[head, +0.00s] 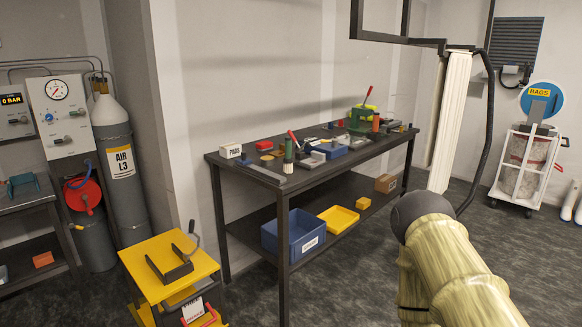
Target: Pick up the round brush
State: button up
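I cannot make out the round brush for certain among the small items on the dark workbench (262,176). An upright dark green cylinder (288,152) with a pale lower part stands near the bench's front left corner, with a red-handled tool (294,138) beside it. Whether either has bristles is too small to tell. My arm shows at the lower right, in front of and apart from the bench. My gripper is not in view.
The bench top is crowded: a white PADS box (230,150), a blue tray (330,151), a green machine with a red lever (367,92). A blue bin (293,232) and yellow tray (338,219) are below. A yellow cart (150,257) stands left; dark floor is open in front.

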aim_at(289, 166)
jog(key=u, duration=1)
jog(key=i, duration=0.7)
jog(key=z, duration=0.15)
